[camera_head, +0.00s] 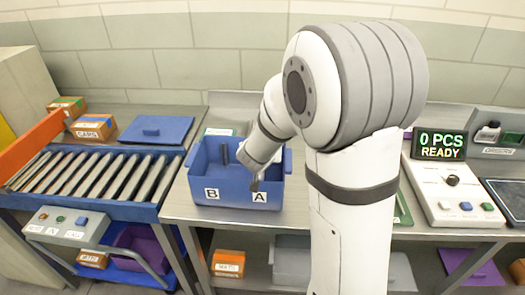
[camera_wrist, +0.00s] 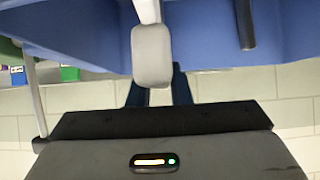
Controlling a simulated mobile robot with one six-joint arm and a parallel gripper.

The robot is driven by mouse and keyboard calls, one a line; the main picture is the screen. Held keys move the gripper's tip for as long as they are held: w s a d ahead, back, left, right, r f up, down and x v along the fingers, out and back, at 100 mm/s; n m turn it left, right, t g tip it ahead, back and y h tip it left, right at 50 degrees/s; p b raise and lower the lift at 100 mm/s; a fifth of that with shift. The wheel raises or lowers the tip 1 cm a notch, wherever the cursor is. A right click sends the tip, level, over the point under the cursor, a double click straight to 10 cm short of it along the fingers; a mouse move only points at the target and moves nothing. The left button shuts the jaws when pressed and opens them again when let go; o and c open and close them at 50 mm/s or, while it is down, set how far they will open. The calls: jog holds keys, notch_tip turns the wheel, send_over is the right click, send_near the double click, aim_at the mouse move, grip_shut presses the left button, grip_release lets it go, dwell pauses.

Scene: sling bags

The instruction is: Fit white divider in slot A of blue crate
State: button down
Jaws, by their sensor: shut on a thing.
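The blue crate (camera_head: 232,194) stands on the bench, with labels B (camera_head: 211,194) and A (camera_head: 260,197) on its front. My gripper (camera_head: 256,180) points down at the crate's right half, just above label A. In the wrist view my gripper (camera_wrist: 151,58) is shut, and a narrow white strip, which looks like the edge of the white divider (camera_wrist: 148,10), shows beyond its grey pad. A dark upright strip (camera_wrist: 245,24) shows on the crate's inside. Slot A itself is hidden, so I cannot tell whether the divider touches it.
A roller conveyor (camera_head: 92,180) with a blue lid (camera_head: 156,129) behind it lies left of the crate. A control box (camera_head: 453,190) and a display reading 0 PCS READY (camera_head: 440,144) stand at the right. My arm covers the bench right of the crate.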

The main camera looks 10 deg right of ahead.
jog(key=shift+f+b, duration=0.85)
jog(key=shift+f, duration=0.25)
jog(key=c, duration=1.3)
grip_release()
jog(key=shift+o, duration=0.2)
jog(key=p+v, duration=0.2)
jog(key=v, duration=0.4)
jog(key=shift+s+a+r, duration=0.1)
jog(key=shift+s+r, duration=0.15)
jog(key=shift+r, duration=0.05)
jog(key=shift+s+a+r+p, duration=0.2)
jog(key=shift+s+p, duration=0.1)
jog(key=shift+s, duration=0.15)
jog(key=shift+r, duration=0.1)
jog(key=s+a+r+n+g+y, duration=0.25)
jog(key=s+a+r+y, duration=0.25)
jog(key=s, duration=0.4)
jog(key=s+d+n+g+h, duration=0.1)
jog(key=s+d+g, duration=0.3)
jog(key=s, duration=1)
jog(key=shift+d+r+h, duration=0.2)
jog(key=shift+d+h, duration=0.2)
jog(key=shift+d, duration=0.85)
